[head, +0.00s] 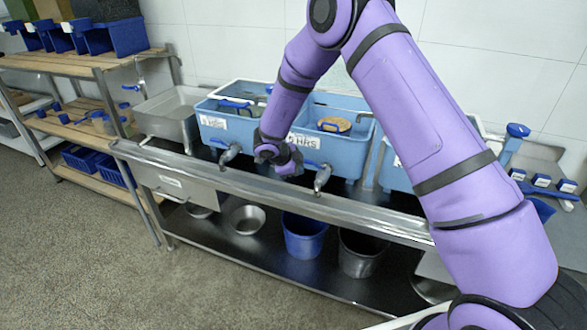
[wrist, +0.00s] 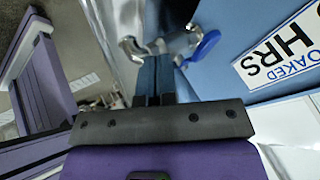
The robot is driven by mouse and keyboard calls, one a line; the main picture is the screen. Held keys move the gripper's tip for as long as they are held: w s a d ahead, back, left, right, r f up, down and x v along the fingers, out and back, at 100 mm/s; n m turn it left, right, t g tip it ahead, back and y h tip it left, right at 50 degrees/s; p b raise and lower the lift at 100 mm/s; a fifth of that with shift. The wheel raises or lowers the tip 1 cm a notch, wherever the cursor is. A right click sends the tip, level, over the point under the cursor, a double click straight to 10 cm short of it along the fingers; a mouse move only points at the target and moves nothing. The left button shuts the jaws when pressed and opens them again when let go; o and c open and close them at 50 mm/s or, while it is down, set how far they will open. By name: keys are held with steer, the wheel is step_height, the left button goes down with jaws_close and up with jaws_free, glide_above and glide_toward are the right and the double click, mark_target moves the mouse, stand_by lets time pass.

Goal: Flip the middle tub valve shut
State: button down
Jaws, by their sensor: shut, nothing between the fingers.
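The middle tub (head: 345,155) is light blue, with a label reading HRS partly behind my gripper. Its metal valve (head: 321,178) sticks out low at the front, with a blue handle (head: 311,164). My gripper (head: 292,170) is just left of this valve, in front of the tub. In the wrist view, my gripper (wrist: 155,70) is shut and empty, its fingertips close to the metal valve (wrist: 170,43). The blue handle (wrist: 206,46) lies right of the fingertips, toward the label (wrist: 280,52). I cannot tell whether the fingers touch the valve.
The left tub (head: 217,128) has its own valve (head: 229,153) left of my gripper. The right tub (head: 393,172) is mostly behind my arm. A steel counter edge (head: 200,168) runs below the valves. A blue bucket (head: 304,238) stands on the lower shelf.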

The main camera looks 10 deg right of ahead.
steer(key=v, duration=1)
steer(key=shift+w, duration=0.2)
steer(key=shift+a, duration=0.1)
